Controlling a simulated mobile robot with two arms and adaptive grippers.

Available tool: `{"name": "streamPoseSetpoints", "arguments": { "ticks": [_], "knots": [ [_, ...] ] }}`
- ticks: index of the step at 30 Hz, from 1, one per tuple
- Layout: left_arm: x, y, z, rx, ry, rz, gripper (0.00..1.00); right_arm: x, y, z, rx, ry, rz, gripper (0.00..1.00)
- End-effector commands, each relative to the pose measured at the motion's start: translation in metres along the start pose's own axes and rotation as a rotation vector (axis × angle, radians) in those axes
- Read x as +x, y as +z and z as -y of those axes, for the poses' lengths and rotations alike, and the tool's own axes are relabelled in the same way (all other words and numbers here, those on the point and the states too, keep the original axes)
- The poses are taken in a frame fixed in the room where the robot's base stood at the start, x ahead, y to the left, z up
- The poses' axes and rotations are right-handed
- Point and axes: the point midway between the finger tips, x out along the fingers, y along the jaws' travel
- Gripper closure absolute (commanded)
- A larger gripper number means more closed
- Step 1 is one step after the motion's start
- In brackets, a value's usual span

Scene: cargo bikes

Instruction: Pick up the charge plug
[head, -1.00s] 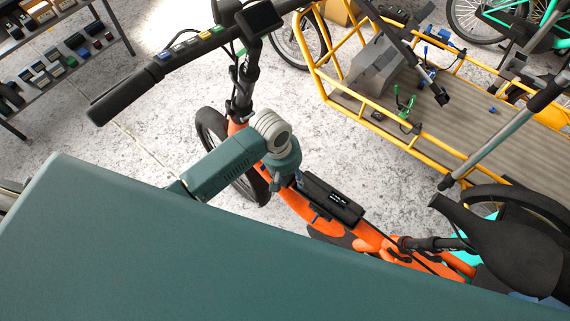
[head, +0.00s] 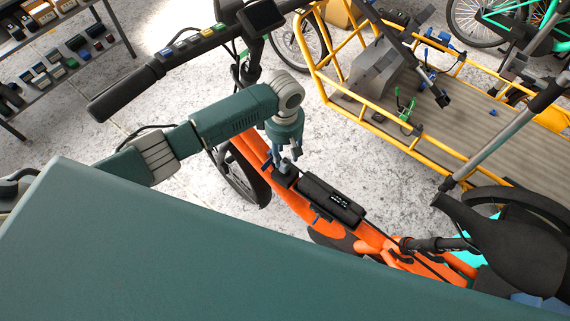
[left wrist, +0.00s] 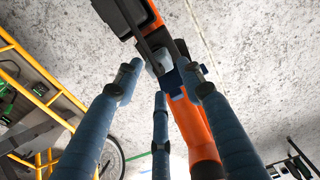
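A small grey plug-like piece, which looks like the charge plug (left wrist: 160,62), sits by the end of the black battery box (head: 332,200) on the orange bike frame (head: 372,238). A blue part (left wrist: 172,82) is right beside it in the left wrist view. My left gripper (head: 284,155) points down over this end of the battery box. In the left wrist view my left gripper (left wrist: 162,82) has its fingers spread, with the grey piece between and beyond the tips. I cannot tell whether any finger touches it. My right gripper is not in view.
The black handlebar (head: 175,60) of the orange bike is up and left of my arm. A yellow cargo frame (head: 395,142) with a wooden deck (head: 480,130) stands to the right. The black saddle (head: 510,240) is at lower right. Shelves (head: 62,60) stand at upper left.

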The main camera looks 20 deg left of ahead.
Motion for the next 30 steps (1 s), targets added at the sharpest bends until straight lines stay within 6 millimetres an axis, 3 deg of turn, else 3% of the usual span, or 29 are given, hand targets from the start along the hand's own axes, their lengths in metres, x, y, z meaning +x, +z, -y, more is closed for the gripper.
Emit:
{"name": "streamPoseSetpoints", "arguments": {
  "ticks": [7, 16, 17, 21, 23, 30],
  "knots": [
    [0.037, 0.001, -0.001, 0.002, -0.003, -0.001, 0.61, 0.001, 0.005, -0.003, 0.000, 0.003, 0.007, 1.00],
    [0.044, 0.001, -0.001, 0.002, 0.000, 0.000, 0.61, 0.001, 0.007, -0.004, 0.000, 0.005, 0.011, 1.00],
    [0.044, 0.001, -0.001, 0.003, 0.000, 0.000, 0.63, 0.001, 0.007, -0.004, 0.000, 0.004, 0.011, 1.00],
    [0.043, 0.001, -0.001, 0.002, 0.001, 0.000, 0.91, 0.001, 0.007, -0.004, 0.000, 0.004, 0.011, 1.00],
    [0.043, 0.001, -0.001, 0.002, 0.001, 0.000, 1.00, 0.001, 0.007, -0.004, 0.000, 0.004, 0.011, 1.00],
    [0.043, 0.001, -0.002, 0.002, 0.004, 0.000, 1.00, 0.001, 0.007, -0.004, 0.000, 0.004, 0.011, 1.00]
  ]
}}
